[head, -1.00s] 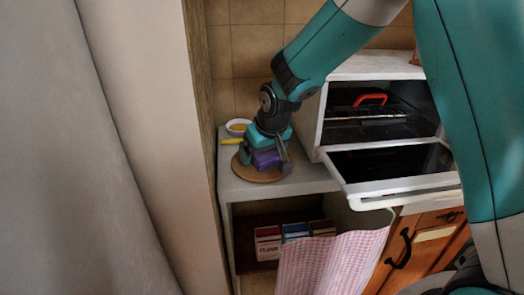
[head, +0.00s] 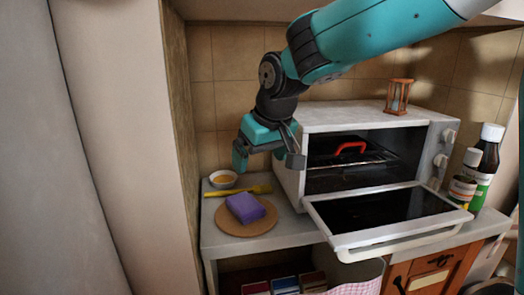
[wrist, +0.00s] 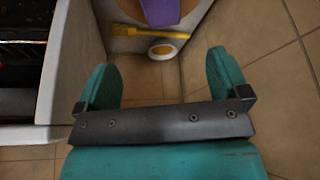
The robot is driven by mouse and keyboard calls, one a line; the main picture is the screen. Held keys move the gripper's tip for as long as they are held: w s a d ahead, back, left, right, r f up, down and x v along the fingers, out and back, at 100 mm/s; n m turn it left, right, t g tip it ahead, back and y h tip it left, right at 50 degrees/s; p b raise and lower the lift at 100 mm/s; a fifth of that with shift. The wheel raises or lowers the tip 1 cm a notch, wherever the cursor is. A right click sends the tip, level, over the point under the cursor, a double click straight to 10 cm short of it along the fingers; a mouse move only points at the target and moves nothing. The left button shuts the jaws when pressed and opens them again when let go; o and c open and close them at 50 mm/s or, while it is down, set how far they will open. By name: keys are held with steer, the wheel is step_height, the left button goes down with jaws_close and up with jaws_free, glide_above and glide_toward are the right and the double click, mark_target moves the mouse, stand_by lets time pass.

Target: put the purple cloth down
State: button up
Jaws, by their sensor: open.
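The purple cloth (head: 245,208) is a folded block lying on a round wooden board (head: 232,228) on the counter in the head view. Part of it also shows at the top edge of the wrist view (wrist: 163,10). My gripper (head: 268,162) is open and empty, above and behind the cloth and apart from it. In the wrist view its two teal fingers (wrist: 165,75) are spread wide with nothing between them.
A white bowl (head: 223,179) and a yellow brush-like tool (head: 238,190) lie behind the board. A toaster oven (head: 360,117) with its door (head: 385,215) hanging open stands to the right. Bottles (head: 485,165) stand beyond it. A wall closes off the left.

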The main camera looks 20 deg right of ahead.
steer(key=s+a+f+n+g+y, duration=0.1)
steer(key=s+a+f+n+g, duration=0.1)
steer(key=s, duration=1)
steer(key=s+a+f+n+g+y, duration=0.2)
steer(key=s+a+n, duration=0.1)
steer(key=s, duration=0.9)
steer(key=shift+s+a+f+g, duration=0.2)
steer(key=shift+s+a+g, duration=0.1)
steer(key=shift+a, duration=0.2)
steer(key=shift+r, duration=0.1)
step_height(320, 180, up, 4)
steer(key=p, duration=0.4)
steer(key=shift+w, duration=0.1)
